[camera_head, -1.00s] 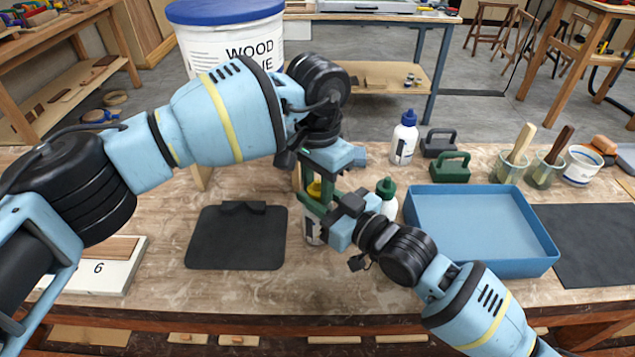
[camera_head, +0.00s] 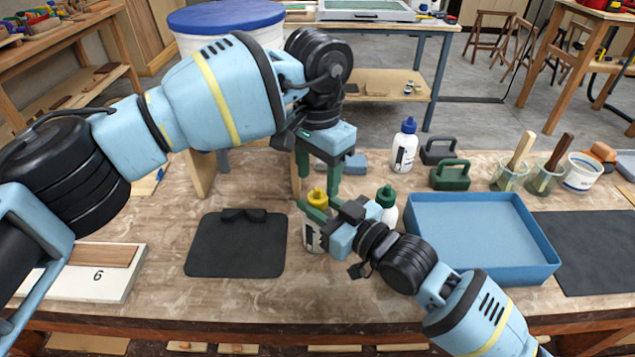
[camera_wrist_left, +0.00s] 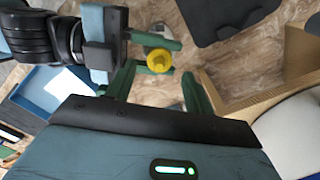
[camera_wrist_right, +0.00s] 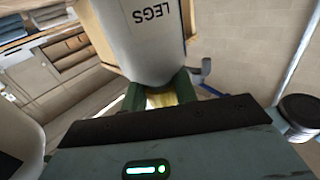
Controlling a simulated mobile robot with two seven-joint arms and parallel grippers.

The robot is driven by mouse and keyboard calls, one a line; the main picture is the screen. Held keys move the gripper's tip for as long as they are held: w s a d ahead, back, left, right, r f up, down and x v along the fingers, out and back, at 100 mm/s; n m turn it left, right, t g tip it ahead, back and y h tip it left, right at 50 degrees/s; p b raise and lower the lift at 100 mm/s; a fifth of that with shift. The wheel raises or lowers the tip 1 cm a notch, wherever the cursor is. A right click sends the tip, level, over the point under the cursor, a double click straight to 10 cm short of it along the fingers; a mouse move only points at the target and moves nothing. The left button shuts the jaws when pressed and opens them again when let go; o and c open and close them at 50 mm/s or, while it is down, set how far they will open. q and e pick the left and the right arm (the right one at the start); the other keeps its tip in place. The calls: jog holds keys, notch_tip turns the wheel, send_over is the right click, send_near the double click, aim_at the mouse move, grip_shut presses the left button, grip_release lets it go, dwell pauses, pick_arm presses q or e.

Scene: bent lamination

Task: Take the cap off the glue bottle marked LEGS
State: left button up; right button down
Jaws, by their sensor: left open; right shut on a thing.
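The glue bottle marked LEGS (camera_wrist_right: 140,40) is white, and its label shows upside down in the right wrist view. In the head view the bottle (camera_head: 310,238) is upright, with a yellow cap (camera_head: 317,195) on top. My right gripper (camera_head: 318,211) is shut on the bottle just under the cap and hides part of it. My left gripper (camera_head: 318,185) is open and empty, pointing down above the cap. In the left wrist view the yellow cap (camera_wrist_left: 158,61) shows beyond and between my left fingers, with the right fingers beside it.
A green-capped bottle (camera_head: 387,205) stands close behind my right gripper. A blue-capped bottle (camera_head: 405,146) is farther back. A blue tray (camera_head: 480,236) lies to the right, a black mat (camera_head: 235,255) to the left. A wooden stand (camera_head: 200,172) is behind the left arm.

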aim_at(318, 189)
pick_arm(q)
jog(key=shift+r, duration=1.75)
jog(key=shift+c, duration=0.3)
jog(key=shift+f, duration=4.05)
jog(key=c, duration=0.9)
jog(key=o, duration=1)
jog(key=shift+c, duration=0.2)
jog(key=shift+r, duration=2.3)
pick_arm(e)
jog(key=c, duration=1)
grip_release()
